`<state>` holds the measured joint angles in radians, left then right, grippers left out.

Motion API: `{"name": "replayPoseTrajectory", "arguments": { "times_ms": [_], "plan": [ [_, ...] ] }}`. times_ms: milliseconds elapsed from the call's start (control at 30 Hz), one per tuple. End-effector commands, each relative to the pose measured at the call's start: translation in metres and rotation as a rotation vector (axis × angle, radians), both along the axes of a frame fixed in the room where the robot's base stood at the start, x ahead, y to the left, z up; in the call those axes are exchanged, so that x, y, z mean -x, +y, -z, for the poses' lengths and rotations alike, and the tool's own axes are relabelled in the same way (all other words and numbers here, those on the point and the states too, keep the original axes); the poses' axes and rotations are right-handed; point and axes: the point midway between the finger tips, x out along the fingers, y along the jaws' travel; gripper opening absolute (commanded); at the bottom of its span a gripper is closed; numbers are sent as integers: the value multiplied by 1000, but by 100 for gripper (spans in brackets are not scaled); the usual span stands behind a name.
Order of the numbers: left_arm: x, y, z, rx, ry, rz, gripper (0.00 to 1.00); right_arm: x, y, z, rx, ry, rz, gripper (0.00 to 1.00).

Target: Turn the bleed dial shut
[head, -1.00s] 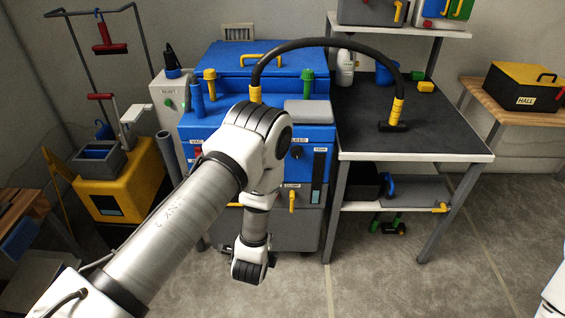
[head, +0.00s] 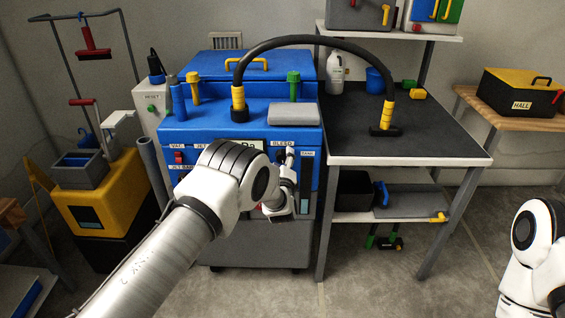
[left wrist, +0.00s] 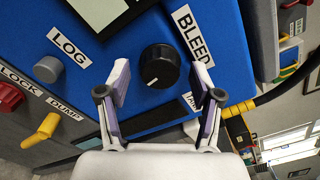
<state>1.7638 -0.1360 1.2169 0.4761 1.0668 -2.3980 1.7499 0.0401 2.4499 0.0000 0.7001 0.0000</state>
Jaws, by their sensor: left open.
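The bleed dial (left wrist: 160,66) is a round black knob with a thin white mark on the blue front panel. It sits beside the BLEED label (left wrist: 193,36), which also shows in the head view (head: 283,143). In the head view my gripper hides the dial. My left gripper (left wrist: 161,85) is open and empty, its two fingers pointing toward the dial, one to each side of it. I cannot tell whether they touch it. In the head view the left gripper (head: 287,158) is up against the panel's right part. My right gripper is out of view; only part of that arm shows.
A grey LOG button (left wrist: 47,69), a yellow DUMP handle (left wrist: 42,132) and a red knob (left wrist: 10,97) are near the dial. A black hose (head: 300,42) arches from the blue machine (head: 240,116) to the dark-topped table (head: 440,145). The floor ahead is clear.

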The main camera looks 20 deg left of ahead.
Motion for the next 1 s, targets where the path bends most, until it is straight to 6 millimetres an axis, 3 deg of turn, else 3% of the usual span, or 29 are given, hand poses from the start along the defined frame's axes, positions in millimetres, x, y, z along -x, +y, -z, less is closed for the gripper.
{"name": "replayPoseTrajectory", "arguments": {
  "times_ms": [200,233,400,1000],
  "plan": [
    [-1,1,0,0,1,0,65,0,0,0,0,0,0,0],
    [-1,1,0,0,1,0,62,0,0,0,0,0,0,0],
    [-1,1,0,0,1,0,5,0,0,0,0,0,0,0],
    [-1,1,2,118,-34,-1,5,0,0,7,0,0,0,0]
  ]
}}
